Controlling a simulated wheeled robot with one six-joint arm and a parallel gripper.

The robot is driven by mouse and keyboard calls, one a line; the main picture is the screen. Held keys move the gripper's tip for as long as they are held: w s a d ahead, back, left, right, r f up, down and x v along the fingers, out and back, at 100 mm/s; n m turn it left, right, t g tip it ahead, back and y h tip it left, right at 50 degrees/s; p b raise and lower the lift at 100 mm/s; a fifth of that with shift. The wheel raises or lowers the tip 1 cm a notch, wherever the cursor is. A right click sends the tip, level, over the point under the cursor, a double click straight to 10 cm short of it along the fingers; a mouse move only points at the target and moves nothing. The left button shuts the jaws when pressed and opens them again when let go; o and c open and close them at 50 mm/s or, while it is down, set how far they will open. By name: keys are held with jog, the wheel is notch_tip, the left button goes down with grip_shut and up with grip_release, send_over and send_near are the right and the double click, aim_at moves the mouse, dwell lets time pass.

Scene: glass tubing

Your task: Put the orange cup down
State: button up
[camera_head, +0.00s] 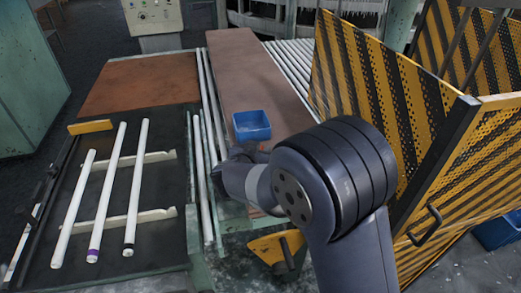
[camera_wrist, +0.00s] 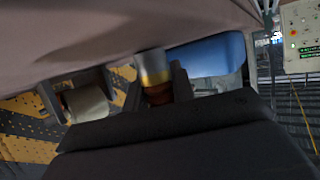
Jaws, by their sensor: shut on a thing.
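In the wrist view, my gripper (camera_wrist: 118,92) is shut, with dark fingers on either side of the picture's middle. A short cylinder with a grey part, an orange-yellow band and a dark reddish-brown end, which I take for the orange cup (camera_wrist: 153,76), shows by the right finger. Its lower part is hidden by the gripper body, and its exact contact with the fingers is unclear. A pale rounded piece (camera_wrist: 88,103) shows by the left finger. In the head view, my arm hides the fingertips and the cup.
A blue bin (camera_head: 252,126) stands on the brown board (camera_head: 240,65), just beyond my wrist; a blue shape (camera_wrist: 205,55) also shows in the wrist view. White tubes (camera_head: 117,185) lie on a rack at left. A yellow-black striped barrier (camera_head: 375,95) stands at right. The far board is clear.

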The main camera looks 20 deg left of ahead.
jog(key=shift+f, duration=0.15)
jog(key=o, duration=1)
jog(key=shift+c, duration=0.2)
